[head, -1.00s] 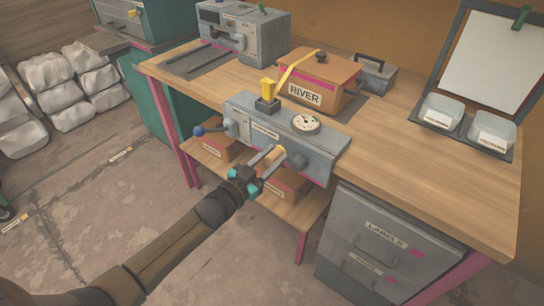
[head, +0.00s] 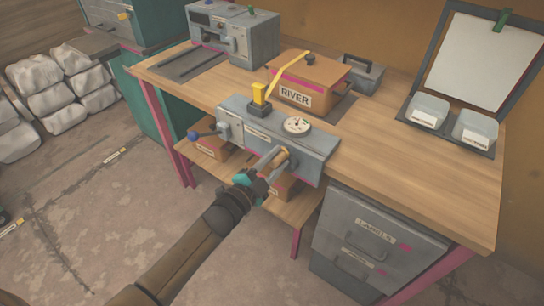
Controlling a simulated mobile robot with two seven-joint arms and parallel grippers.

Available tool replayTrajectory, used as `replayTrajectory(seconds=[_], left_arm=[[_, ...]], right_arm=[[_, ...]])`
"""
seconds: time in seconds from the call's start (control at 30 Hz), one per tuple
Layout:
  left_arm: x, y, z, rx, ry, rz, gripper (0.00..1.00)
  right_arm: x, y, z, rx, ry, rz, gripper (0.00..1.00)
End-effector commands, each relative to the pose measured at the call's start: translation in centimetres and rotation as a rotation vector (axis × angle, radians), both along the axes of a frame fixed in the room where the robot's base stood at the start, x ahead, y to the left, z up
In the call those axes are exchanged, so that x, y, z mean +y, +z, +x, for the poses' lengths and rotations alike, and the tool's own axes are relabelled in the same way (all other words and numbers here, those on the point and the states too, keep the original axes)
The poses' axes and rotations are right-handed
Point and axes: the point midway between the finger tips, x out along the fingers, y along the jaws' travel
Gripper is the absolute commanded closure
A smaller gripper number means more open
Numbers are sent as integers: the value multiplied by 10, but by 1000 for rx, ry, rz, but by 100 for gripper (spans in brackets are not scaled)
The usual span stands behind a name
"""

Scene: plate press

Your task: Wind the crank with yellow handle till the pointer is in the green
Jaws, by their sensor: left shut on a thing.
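The crank with the yellow handle (head: 284,152) is on the front right of a grey press box (head: 235,113) at the bench edge. My left gripper (head: 276,160) comes up from below and is shut on the yellow handle, partly hiding it. The round dial (head: 297,125) sits on top of the box, above the crank; its pointer is too small to read. My right gripper is out of view.
A yellow block (head: 260,94) stands on top. Behind is a carton marked RIVER (head: 310,76). A grey drawer cabinet (head: 370,245) stands below right. The bench (head: 400,165) is clear to the right.

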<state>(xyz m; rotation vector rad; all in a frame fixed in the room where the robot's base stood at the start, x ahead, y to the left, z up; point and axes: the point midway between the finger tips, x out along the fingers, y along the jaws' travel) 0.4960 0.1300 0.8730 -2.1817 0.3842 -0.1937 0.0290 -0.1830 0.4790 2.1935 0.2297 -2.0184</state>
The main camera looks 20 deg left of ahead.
Motion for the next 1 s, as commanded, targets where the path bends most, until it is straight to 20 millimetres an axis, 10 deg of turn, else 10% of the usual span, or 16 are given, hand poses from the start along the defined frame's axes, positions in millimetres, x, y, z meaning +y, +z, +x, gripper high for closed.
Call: replayTrajectory(seconds=[1.0], left_arm=[[-14,-1,-6,-93,2,263,100]], right_arm=[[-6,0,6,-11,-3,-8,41]])
